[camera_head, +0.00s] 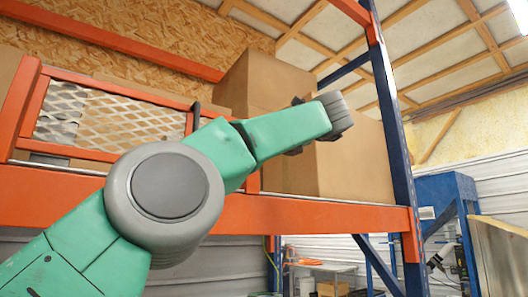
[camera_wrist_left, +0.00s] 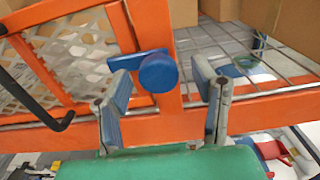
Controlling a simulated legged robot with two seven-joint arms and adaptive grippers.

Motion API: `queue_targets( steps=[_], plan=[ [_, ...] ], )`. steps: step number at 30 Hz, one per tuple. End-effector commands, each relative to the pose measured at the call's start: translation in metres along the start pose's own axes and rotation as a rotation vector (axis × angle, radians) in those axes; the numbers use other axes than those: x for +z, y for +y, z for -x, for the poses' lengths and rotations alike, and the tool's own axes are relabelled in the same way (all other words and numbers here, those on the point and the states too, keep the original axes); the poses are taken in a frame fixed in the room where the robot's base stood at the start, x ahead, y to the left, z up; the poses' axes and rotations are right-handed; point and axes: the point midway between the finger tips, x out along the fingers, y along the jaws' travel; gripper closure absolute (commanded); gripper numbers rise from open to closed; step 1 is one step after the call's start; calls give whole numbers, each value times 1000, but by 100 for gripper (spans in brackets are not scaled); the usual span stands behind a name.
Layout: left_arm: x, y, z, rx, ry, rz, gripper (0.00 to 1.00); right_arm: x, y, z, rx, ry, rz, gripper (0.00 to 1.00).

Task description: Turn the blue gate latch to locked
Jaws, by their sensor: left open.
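The blue gate latch (camera_wrist_left: 158,72) shows in the wrist view, a round knob with a short bar reaching left, roughly level. It is mounted on an upright orange post of the mesh gate (camera_wrist_left: 75,50). My left gripper (camera_wrist_left: 162,80) is open, with one finger on each side of the latch and a gap between. I cannot tell how deep the fingertips reach around the knob. In the head view my left gripper (camera_head: 322,118) is partly seen past my green forearm, and the latch is not discernible there. My right gripper is not in view.
An orange rack beam (camera_head: 340,213) runs below the gate, with a blue upright (camera_head: 398,130) at right. Large cardboard boxes (camera_head: 355,155) stand on the shelf behind. A black hooked handle (camera_wrist_left: 50,120) is left of the fingers in the wrist view. A wire deck (camera_wrist_left: 270,60) lies beyond.

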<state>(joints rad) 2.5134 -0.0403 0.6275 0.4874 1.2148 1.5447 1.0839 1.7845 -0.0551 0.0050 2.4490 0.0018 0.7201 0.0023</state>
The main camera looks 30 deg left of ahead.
Motion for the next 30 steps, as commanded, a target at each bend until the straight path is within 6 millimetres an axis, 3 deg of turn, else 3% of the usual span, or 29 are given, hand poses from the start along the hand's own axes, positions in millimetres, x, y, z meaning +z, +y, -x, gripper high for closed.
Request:
queue_targets(
  steps=[6, 13, 18, 30],
  plan=[
    [-2, -4, 47, -3, -1, -5, 47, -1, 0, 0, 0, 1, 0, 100],
    [-4, -6, 87, -1, 3, -5, 47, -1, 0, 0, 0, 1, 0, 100],
    [-5, -7, 98, 0, 5, -6, 47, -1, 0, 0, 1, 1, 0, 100],
    [-5, -7, 100, 1, 5, -6, 47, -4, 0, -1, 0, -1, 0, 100]
  ],
)
